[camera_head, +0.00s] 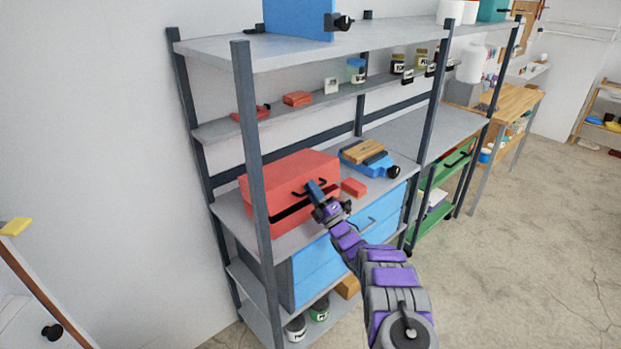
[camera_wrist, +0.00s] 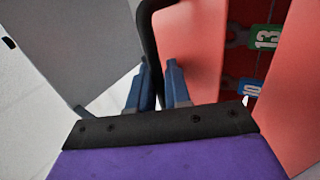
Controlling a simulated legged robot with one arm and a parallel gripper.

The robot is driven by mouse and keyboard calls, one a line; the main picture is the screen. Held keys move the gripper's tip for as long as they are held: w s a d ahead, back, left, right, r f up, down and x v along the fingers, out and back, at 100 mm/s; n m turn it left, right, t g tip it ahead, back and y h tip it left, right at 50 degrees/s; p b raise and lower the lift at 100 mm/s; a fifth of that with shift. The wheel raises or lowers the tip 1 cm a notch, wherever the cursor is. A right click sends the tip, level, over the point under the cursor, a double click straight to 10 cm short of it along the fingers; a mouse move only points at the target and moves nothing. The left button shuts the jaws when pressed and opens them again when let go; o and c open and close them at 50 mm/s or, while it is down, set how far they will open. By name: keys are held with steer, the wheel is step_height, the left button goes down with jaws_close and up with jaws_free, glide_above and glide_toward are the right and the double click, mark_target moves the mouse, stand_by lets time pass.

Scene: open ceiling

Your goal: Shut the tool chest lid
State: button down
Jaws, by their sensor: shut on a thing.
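The red tool chest (camera_head: 264,220) stands on the middle shelf of the grey rack. Its red lid (camera_head: 285,174) is partly open, with a dark gap between lid and body along the front. My gripper (camera_head: 314,187) is at the front of the lid, by its dark handle. In the wrist view, my gripper's blue fingers (camera_wrist: 158,72) are closed around the black handle (camera_wrist: 148,30). Numbered labels and dark tool shapes (camera_wrist: 255,62) show in the wrist view between red panels. Most of the chest's inside is hidden in the head view.
A small red block (camera_head: 354,188) and a blue case (camera_head: 372,158) with a wooden piece on it lie right of the chest. A rack post (camera_head: 250,150) stands in front of the chest's left part. Blue drawers (camera_head: 345,250) are below. Open floor (camera_head: 500,260) lies to the right.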

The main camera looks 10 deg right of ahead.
steer(key=shift+s+d+f, duration=0.1)
steer(key=shift+s+f, duration=0.05)
steer(key=shift+f, duration=0.55)
steer(key=shift+s+d+f, duration=0.1)
steer(key=shift+s+f, duration=0.05)
steer(key=shift+f, duration=0.5)
steer(key=shift+s+d+f, duration=0.1)
steer(key=shift+s+f, duration=0.05)
steer(key=shift+f, duration=0.7)
steer(key=c, duration=1.3)
jaws_free()
steer(key=shift+s+d+f+p, duration=0.1)
steer(key=shift+p, duration=0.2)
steer(key=shift+p+v, duration=2.05)
steer(key=shift+v, duration=6.45)
